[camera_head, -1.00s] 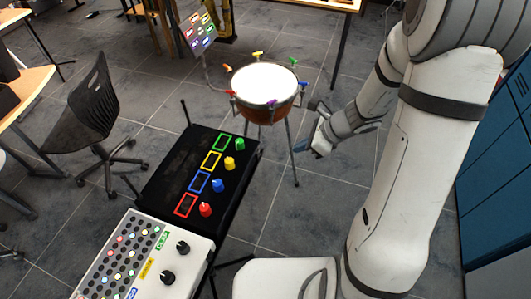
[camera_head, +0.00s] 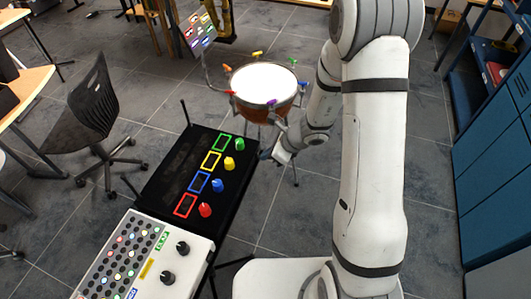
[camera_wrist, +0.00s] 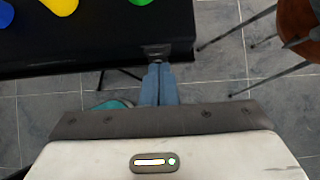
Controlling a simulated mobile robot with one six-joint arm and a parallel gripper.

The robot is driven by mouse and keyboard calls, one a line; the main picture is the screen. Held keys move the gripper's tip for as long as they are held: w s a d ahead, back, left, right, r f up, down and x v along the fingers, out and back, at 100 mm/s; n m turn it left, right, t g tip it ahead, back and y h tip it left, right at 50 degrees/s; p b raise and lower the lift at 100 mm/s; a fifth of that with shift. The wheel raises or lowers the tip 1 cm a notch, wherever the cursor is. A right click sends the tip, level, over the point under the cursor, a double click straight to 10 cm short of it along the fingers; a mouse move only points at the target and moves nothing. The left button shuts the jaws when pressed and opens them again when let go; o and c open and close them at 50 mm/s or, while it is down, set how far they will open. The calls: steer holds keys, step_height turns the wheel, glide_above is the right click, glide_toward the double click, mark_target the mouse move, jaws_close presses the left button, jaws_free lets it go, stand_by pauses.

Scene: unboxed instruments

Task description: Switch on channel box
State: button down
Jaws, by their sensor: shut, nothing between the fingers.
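A black box (camera_head: 165,178) with green, yellow, blue and red outlined rectangles and matching knobs lies on a stand left of my gripper (camera_head: 272,156). I take it for the channel box. In the wrist view, the black box (camera_wrist: 60,52) fills the upper left, with its yellow knob (camera_wrist: 62,4) and part of the green and blue ones. A small dark grey fitting (camera_wrist: 156,50) shows on its near side, straight ahead of my fingertips (camera_wrist: 158,70). I cannot tell the fitting's setting or whether the fingers touch it. My gripper is shut and empty.
A white panel (camera_head: 192,243) with lights and two black knobs adjoins the black box's lower end. A drum (camera_head: 264,82) on thin legs stands just beyond my gripper. A black chair (camera_head: 85,115) is at left. Blue cabinets (camera_head: 490,190) stand at right.

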stand_by(0.6)
steer(key=shift+r, duration=0.8)
